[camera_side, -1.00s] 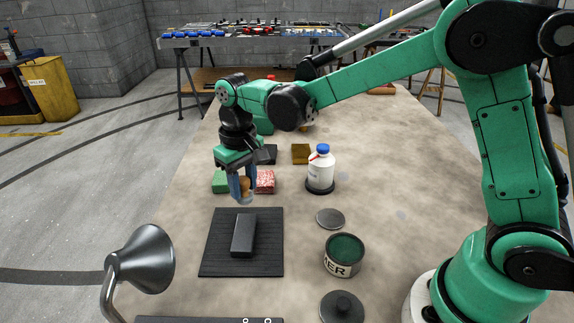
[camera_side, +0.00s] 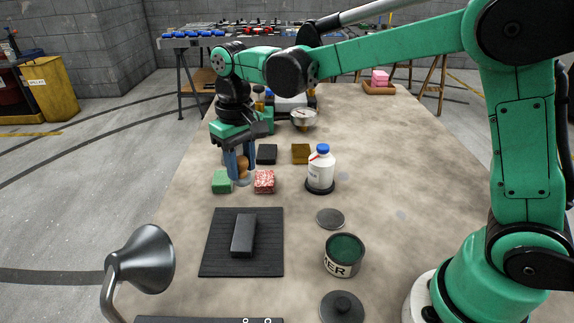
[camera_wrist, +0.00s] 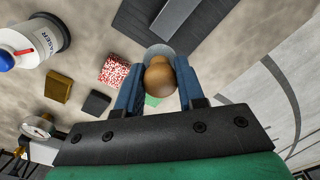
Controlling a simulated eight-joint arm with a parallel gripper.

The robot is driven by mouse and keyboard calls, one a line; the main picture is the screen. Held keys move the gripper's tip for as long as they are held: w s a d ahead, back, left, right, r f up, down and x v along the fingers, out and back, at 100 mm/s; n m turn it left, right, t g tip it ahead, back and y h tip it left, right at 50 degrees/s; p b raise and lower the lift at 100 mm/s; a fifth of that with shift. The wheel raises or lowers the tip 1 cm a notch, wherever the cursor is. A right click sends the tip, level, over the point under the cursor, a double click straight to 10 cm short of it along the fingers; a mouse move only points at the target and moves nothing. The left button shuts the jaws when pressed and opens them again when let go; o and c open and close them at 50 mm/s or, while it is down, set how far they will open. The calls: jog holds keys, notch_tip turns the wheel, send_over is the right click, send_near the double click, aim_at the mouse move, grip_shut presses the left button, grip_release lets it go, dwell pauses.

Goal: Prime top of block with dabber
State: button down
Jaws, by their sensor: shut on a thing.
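The block (camera_side: 243,233) is dark grey and long, lying on a black mat (camera_side: 268,262) at the front left of the table. Its top looks evenly dark. It partly shows in the wrist view (camera_wrist: 172,14). My gripper (camera_side: 241,180) is behind the mat, above the table, with blue fingers pointing down. It is shut on the dabber (camera_wrist: 160,78), whose rounded brown wooden knob sits between the fingers. A pale grey part shows beyond the knob; its underside is hidden. The open primer tin (camera_side: 344,252) holds dark green contents, right of the mat.
A green block (camera_side: 222,182) and a red speckled block (camera_side: 264,182) lie near my gripper. Dark (camera_side: 266,154) and olive (camera_side: 301,153) blocks lie behind. A white bottle (camera_side: 320,172), grey disc (camera_side: 330,219) and knobbed lid (camera_side: 342,307) stand right. A lamp (camera_side: 143,259) is front left.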

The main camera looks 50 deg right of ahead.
jog(key=shift+f, duration=0.1)
dwell(0.3)
jog(key=shift+f, duration=3.9)
jog(key=shift+s+a+r, duration=0.1)
jog(key=shift+s+a, duration=0.5)
jog(key=shift+a, duration=0.05)
jog(key=shift+s+a, duration=2.1)
jog(key=shift+a, duration=0.15)
jog(key=shift+w+d, duration=2.6)
jog(key=shift+d, duration=0.2)
jog(key=shift+w+d, duration=0.15)
jog(key=shift+r, duration=3.9)
